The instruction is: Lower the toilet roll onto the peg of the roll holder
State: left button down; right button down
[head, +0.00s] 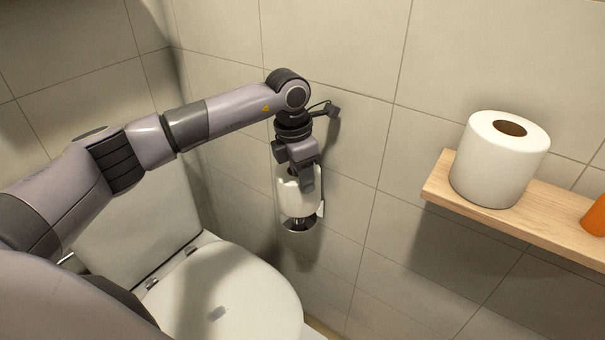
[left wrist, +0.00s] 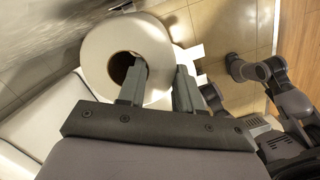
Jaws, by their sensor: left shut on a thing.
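The white toilet roll (head: 298,197) hangs upright under my left gripper (head: 300,178), near the tiled wall. The left wrist view shows the roll's end face and dark core (left wrist: 96,50). One finger of the gripper (left wrist: 158,80) reaches into the core and the other is outside the roll, so the gripper is shut on the roll's wall. The roll holder's round metal base (head: 299,224) shows directly below the roll. The peg is hidden, and I cannot tell whether the roll is around it or touching the base. My right gripper is not seen.
A toilet with its white lid (head: 235,295) down stands below and left of the holder. A wooden shelf (head: 560,223) at the right carries another white roll (head: 497,165) and an orange object (head: 597,217). The wall between holder and shelf is clear.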

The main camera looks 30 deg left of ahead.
pick_arm(q)
jog(key=shift+f+b, duration=0.4)
jog(key=shift+f, duration=0.45)
jog(key=shift+f, duration=0.1)
jog(key=shift+f+b, duration=0.65)
jog(key=shift+f, duration=0.25)
jog(key=shift+f+b, duration=0.35)
jog(key=shift+f, duration=0.25)
jog(key=shift+c, duration=1.4)
grip_release()
